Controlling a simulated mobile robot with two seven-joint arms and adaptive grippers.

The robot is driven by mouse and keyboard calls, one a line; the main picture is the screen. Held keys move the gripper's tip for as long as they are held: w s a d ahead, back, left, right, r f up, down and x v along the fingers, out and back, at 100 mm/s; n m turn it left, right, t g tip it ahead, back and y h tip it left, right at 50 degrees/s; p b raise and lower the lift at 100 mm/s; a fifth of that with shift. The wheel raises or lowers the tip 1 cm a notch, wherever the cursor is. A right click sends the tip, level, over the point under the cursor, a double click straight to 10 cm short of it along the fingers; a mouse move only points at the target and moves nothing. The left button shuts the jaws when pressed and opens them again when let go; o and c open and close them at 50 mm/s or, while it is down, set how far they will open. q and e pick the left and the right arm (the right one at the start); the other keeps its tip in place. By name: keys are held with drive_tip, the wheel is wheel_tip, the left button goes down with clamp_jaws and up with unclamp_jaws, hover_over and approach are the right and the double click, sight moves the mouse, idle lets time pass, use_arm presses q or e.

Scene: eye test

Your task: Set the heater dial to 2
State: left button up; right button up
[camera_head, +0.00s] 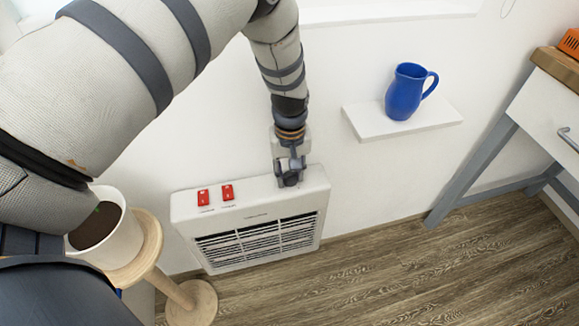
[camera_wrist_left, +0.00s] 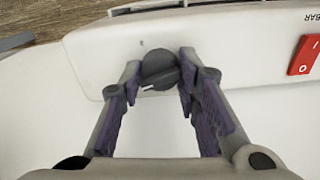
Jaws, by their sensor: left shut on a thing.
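The white heater (camera_head: 262,212) is against the wall in the head view, with a slatted grille on its front. Its dark grey dial (camera_wrist_left: 160,68) is on the top panel, at the right end in the head view. A short white mark shows at the dial's lower left edge in the wrist view; no dial numbers can be read. My left gripper (camera_head: 290,170) reaches down onto the dial. In the wrist view its two purple-padded fingers (camera_wrist_left: 158,80) are shut on the dial, one at each side. My right gripper is not in view.
Two red switches (camera_head: 215,195) sit on the heater's top left of the dial in the head view. A blue jug (camera_head: 405,92) stands on a white wall shelf (camera_head: 367,122). A plant pot (camera_head: 122,243) rests on a wooden stand (camera_head: 150,245). Floor at right is clear.

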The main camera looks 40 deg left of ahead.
sight(289, 173)
use_arm(q)
drive_tip(key=m, duration=0.5)
drive_tip(key=shift+s+m, duration=0.1)
drive_tip(key=shift+m, duration=0.2)
idle(0.4)
drive_tip(key=o, duration=1.2)
drive_tip(key=shift+r, duration=0.35)
wheel_tip(289, 173, up, 11)
drive_tip(key=shift+r, duration=0.15)
